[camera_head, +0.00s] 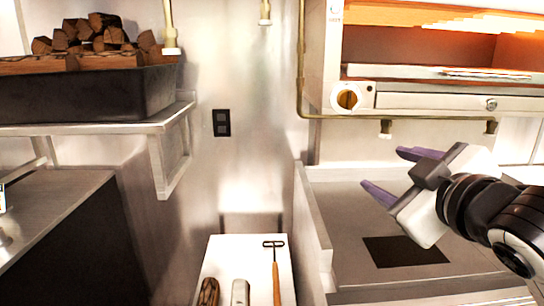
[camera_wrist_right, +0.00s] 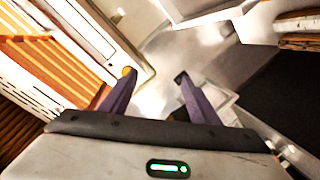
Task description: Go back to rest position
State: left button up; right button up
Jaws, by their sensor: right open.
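My right gripper (camera_head: 385,172) comes in from the right in the head view. Its two purple fingers are spread apart with nothing between them. It is in front of the grey counter on the right, below the oven. In the right wrist view its fingers (camera_wrist_right: 150,92) are also apart and empty. My left gripper is not in either view.
A lit oven (camera_head: 420,101) with an orange knob (camera_head: 347,98) is at upper right. A black bin of firewood (camera_head: 90,93) sits on a wall shelf (camera_head: 172,117) at left. A white board (camera_head: 218,262) with a wooden-handled tool (camera_head: 275,282) is at bottom centre.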

jog(key=s+f+m+g, duration=0.15)
jog(key=s+f, duration=0.25)
jog(key=f, duration=0.5)
jog(key=s+f+m+g, duration=0.1)
jog(key=s+f+g, duration=0.2)
jog(key=f, duration=0.6)
jog(key=s+f+m+g, duration=0.2)
jog(key=s+f, duration=0.2)
jog(key=f, duration=0.6)
jog(key=s+d+f+m+g+h, duration=0.1)
jog(key=s+f+g, duration=0.2)
jog(key=s+f, duration=0.55)
jog(key=s+d+f+m+g, duration=0.25)
jog(key=s+f, duration=0.35)
jog(key=s, duration=0.5)
jog(key=w+a+f+t+y, duration=0.1)
jog(key=w+a+f+t, duration=0.1)
jog(key=f, duration=0.4)
jog(key=w+a+f+t, duration=0.2)
jog(key=a+f+t, duration=0.1)
jog(key=f, duration=0.3)
jog(key=shift+w+a+f+n+y, duration=0.2)
jog(key=shift+a+f+n+y, duration=0.1)
jog(key=shift+a+y, duration=0.15)
jog(key=shift+c, duration=0.4)
